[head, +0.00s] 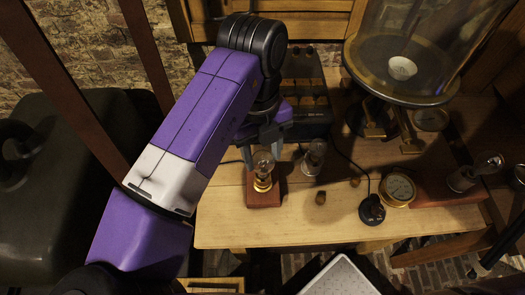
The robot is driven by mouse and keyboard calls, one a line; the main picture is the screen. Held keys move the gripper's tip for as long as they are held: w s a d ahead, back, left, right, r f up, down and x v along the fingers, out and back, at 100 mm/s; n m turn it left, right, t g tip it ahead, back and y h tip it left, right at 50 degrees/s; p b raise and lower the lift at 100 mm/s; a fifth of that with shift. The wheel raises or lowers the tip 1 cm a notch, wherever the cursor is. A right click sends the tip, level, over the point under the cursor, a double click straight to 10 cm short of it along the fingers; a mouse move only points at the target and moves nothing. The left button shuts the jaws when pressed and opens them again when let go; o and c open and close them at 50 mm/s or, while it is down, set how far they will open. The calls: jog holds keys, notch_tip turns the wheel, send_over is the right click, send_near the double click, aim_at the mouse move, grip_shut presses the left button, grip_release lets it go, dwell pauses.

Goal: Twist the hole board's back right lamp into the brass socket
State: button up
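My gripper (262,158) points down over a clear glass lamp (264,165), with one finger on each side of the bulb. I cannot tell whether the fingers touch the glass. This lamp stands upright at the brass socket (262,185), which sits on a red-brown wooden block (264,200) on the table. How deep the lamp sits in the socket is too small to tell. A second glass lamp (314,156) with a grey base stands just right of the block. A third lamp (475,173) leans at the right by a low red-brown board (430,190), perhaps the hole board; its holes are not clear.
A brass gauge (397,189) and a black knob-like piece (372,210) with a cable stand on the wooden table (300,230). A big glass jar apparatus (400,75) stands behind. A dark box (305,95) is behind my gripper.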

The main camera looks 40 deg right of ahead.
jog(key=shift+f+m+b, duration=0.15)
jog(key=shift+m+b, duration=0.5)
jog(key=shift+m, duration=0.55)
jog(key=shift+m+y+b, duration=0.3)
jog(key=shift+m+b, duration=0.3)
jog(key=shift+m, duration=1)
jog(key=o, duration=1.2)
jog(key=shift+r, duration=0.2)
jog(key=r, duration=0.7)
jog(key=shift+w+d+r, duration=0.3)
jog(key=shift+w+r, duration=0.05)
